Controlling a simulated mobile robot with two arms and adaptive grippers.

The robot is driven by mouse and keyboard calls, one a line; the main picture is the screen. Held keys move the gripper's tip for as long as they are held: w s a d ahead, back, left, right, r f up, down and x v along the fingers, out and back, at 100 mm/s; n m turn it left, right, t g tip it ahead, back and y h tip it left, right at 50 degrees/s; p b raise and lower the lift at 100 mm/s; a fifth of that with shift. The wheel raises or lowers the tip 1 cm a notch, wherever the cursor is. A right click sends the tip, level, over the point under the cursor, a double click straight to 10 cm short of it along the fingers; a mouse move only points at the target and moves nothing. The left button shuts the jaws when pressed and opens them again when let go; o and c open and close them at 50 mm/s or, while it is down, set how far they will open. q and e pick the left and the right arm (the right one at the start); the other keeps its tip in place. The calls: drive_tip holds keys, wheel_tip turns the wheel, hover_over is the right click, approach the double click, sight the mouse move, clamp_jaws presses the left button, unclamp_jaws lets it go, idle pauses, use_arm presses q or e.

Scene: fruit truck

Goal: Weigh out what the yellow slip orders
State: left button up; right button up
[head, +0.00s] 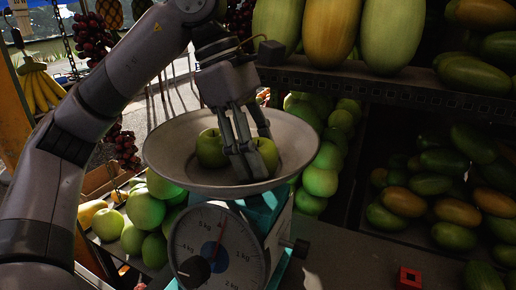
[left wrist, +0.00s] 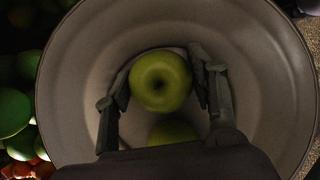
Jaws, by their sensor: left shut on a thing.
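The scale (head: 216,250) has a round dial with a red needle near the top and a wide metal pan (head: 180,172). My left gripper (head: 246,165) reaches down into the pan, its fingers shut on a green apple (head: 266,153). In the left wrist view, this apple (left wrist: 160,80) sits between the two fingertips (left wrist: 163,88). A second green apple (head: 211,147) lies in the pan to the left in the head view; in the wrist view it (left wrist: 172,132) is partly hidden by the gripper. The yellow slip and my right gripper are not in view.
Green apples (head: 145,208) are piled left of the scale, and more green fruit (head: 320,180) behind it. Large melons (head: 330,35) stand on a shelf above. Green and orange fruit (head: 440,200) fills the right. A red block (head: 408,277) lies on the counter.

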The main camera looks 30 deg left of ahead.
use_arm(q)
drive_tip(key=o, duration=1.4)
drive_tip(key=shift+c, duration=0.2)
drive_tip(key=shift+r, duration=0.1)
wheel_tip(320, 180, up, 12)
drive_tip(key=p, duration=0.9)
drive_tip(key=shift+p, duration=0.4)
drive_tip(key=shift+f, duration=0.25)
